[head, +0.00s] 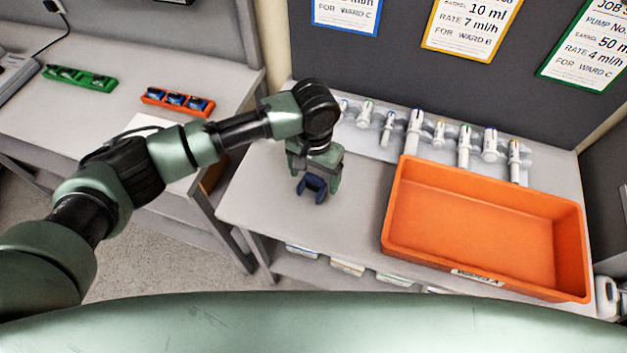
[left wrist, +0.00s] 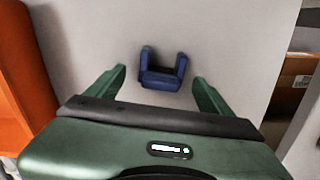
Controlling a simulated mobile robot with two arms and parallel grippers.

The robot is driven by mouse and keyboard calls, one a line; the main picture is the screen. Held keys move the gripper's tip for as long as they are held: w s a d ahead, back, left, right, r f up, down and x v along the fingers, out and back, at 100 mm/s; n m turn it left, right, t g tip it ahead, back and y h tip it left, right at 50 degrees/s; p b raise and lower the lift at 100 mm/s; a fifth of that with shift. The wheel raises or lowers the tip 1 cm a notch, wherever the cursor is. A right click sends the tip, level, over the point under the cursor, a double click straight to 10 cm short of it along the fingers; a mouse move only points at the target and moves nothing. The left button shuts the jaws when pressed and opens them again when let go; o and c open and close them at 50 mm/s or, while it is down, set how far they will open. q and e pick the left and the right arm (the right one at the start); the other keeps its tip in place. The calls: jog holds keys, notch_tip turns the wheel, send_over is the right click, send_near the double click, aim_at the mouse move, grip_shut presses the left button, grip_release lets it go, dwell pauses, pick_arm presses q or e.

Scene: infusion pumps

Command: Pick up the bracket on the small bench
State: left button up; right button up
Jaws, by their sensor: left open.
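The bracket (head: 313,187) is a small dark blue U-shaped piece on the grey top of the small bench (head: 265,205). It also shows in the left wrist view (left wrist: 163,78), with its two prongs pointing away from my gripper's palm. My left gripper (head: 316,178) is open above the bracket, pointing down. In the left wrist view its two green fingers (left wrist: 160,83) stand apart, one on each side of the bracket, with gaps between. I cannot tell the exact height of the fingertips over the bench. My right gripper is not in view.
A large empty orange tray (head: 484,272) stands on the bench to the right of the bracket. Several syringes (head: 440,133) stand in a rack along the back. A side table at left holds a green holder (head: 80,79) and an orange holder (head: 178,102).

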aim_at(314, 182)
pick_arm(q)
notch_tip(314, 182, down, 3)
jog(key=shift+w+r, duration=0.15)
jog(key=c, duration=1.3)
jog(key=shift+c, duration=1.4)
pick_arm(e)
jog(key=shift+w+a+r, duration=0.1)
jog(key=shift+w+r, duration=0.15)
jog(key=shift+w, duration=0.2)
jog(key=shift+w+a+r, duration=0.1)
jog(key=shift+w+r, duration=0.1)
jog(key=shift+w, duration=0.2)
pick_arm(q)
jog(key=shift+r, duration=0.1)
